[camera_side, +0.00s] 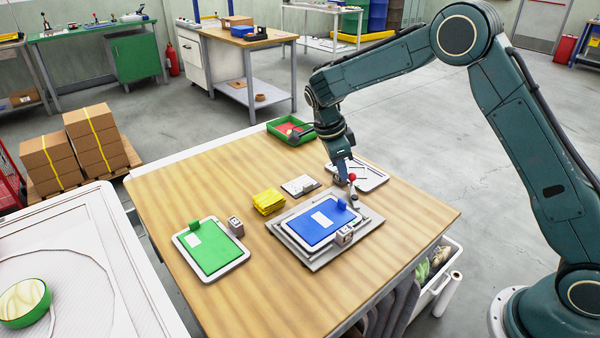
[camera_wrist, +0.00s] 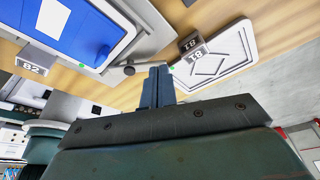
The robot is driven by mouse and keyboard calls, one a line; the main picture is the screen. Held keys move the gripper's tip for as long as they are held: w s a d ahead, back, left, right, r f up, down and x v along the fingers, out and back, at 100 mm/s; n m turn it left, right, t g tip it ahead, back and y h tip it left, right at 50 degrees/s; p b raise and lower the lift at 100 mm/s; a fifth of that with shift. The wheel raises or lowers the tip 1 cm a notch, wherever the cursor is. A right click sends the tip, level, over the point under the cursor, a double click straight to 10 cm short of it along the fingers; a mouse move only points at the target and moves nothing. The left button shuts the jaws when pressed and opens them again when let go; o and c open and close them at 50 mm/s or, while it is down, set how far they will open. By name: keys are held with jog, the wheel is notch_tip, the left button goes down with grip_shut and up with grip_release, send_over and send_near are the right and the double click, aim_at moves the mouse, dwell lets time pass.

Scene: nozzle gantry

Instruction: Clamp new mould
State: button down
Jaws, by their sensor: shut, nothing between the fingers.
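The blue mould (camera_side: 320,222) lies in a white-rimmed frame on a grey fixture plate (camera_side: 375,221) at the table's front right. In the wrist view the blue mould (camera_wrist: 70,28) is at the top left.
A green mould (camera_side: 208,248) lies on the left. A white patterned tray (camera_side: 368,179) lies behind the fixture, close to my gripper. A yellow stack (camera_side: 268,201), a white card (camera_side: 300,186) and a green bin (camera_side: 290,137) stand farther back. The table's left middle is clear.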

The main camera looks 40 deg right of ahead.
jog(key=d+m, duration=0.1)
jog(key=m, duration=0.3)
jog(key=s+d+m+g+y, duration=0.1)
jog(key=shift+d+m, duration=0.3)
jog(key=shift+m, duration=0.1)
jog(key=shift+s+d, duration=0.6)
jog(key=shift+d, duration=0.05)
jog(key=shift+s+d, duration=0.1)
jog(key=shift+s, duration=0.1)
jog(key=shift+r, duration=0.1)
jog(key=shift+v, duration=3.65)
jog(key=shift+w, duration=0.25)
